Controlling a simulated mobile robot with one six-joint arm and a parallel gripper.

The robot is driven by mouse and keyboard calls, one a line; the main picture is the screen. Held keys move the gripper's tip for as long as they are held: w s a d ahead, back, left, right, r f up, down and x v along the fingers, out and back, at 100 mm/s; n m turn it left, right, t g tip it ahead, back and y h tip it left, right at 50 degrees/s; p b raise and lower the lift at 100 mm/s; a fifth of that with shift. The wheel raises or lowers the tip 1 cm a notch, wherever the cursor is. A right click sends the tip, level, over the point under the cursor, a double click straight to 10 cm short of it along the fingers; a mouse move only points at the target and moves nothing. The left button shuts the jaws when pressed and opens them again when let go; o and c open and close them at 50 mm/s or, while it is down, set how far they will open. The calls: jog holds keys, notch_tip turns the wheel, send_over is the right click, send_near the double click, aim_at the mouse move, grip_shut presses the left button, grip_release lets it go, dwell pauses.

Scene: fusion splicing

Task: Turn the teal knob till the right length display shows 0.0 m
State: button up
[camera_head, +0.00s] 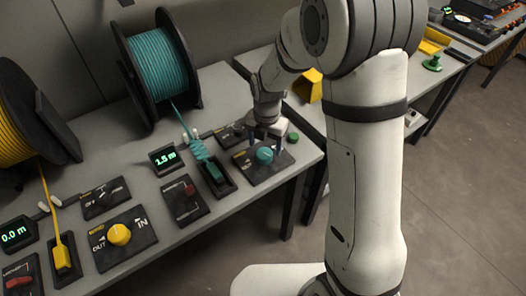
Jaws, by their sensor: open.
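The teal knob (264,155) sits on a dark panel (248,167) near the right end of the bench. My gripper (268,141) is open and points down just above and behind the knob; whether its fingers touch the knob I cannot tell. The right length display (165,158) reads 1.5 m in green digits.
The left display (16,233) reads 0.0 m. A green button (293,137) is right of the gripper. A yellow block (309,86) stands behind. My arm hides part of the bench.

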aim_at(265, 153)
jog(key=shift+a+f, duration=0.1)
jog(key=shift+f, duration=2.05)
jog(key=shift+c, duration=0.3)
jog(key=c, duration=0.9)
